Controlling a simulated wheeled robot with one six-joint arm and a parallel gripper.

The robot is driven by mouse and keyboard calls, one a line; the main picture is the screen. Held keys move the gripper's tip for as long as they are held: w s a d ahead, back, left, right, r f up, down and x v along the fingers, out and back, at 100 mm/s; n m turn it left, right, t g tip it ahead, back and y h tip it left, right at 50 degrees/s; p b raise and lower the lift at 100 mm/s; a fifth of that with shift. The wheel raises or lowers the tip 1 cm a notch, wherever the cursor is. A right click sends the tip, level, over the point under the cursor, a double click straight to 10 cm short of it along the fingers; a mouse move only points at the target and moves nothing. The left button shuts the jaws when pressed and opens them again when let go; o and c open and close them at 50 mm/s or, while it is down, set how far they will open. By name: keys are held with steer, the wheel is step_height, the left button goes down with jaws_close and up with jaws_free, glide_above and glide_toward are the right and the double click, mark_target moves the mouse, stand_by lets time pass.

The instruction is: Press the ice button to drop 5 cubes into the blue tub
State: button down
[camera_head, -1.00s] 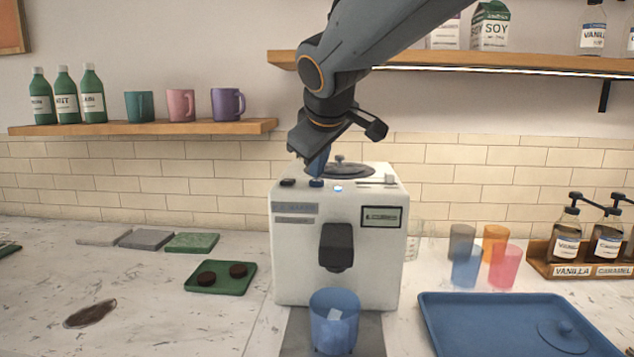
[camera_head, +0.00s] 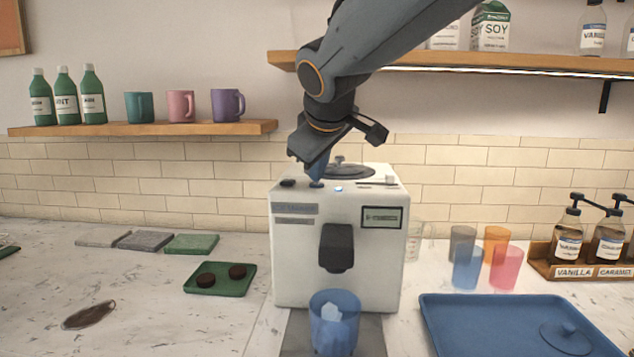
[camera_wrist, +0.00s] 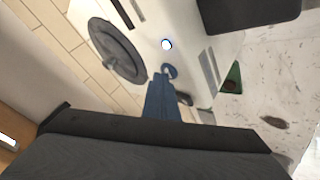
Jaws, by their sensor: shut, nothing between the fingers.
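The white ice machine (camera_head: 290,250) stands on the counter, with a dark spout (camera_head: 337,248) on its front. The translucent blue tub (camera_head: 334,329) stands upright under the spout. Pale ice (camera_head: 331,311) shows inside; I cannot count the cubes.
A blue tray (camera_head: 480,325) with a round lid lies at right. Several coloured cups (camera_head: 467,268) and a syrup rack (camera_head: 585,271) stand behind it. A green tray (camera_head: 222,286) with two dark discs is at left. A shelf (camera_head: 450,61) runs behind my arm.

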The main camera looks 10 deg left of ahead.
mark_target(318, 185)
steer(key=shift+r+p, duration=0.85)
steer(key=shift+r, duration=0.05)
steer(key=shift+r, duration=0.1)
step_height(318, 185, up, 5)
steer(key=p, duration=0.4)
stand_by(0.5)
